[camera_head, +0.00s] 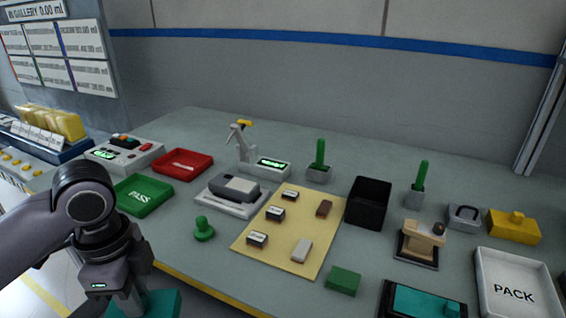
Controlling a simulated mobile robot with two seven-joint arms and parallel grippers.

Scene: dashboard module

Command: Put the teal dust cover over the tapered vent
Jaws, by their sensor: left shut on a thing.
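My left gripper (130,304) is at the bottom left, pointing down and shut on the teal dust cover (164,303). The cover is cut off by the bottom edge, and the gripper hides part of it. A grey raised block on a white base (238,190) stands at centre left, beyond and to the right of the gripper. I cannot tell whether it is the tapered vent, and no other thing is clearly that vent. My right gripper is not in view.
A green PASS tray (144,194) and a green knob (203,229) stand near the left arm. A yellow mat (275,251) holds several small blocks. A black bin (369,203) stands right of it. A black-framed teal panel (424,302) lies at the bottom right.

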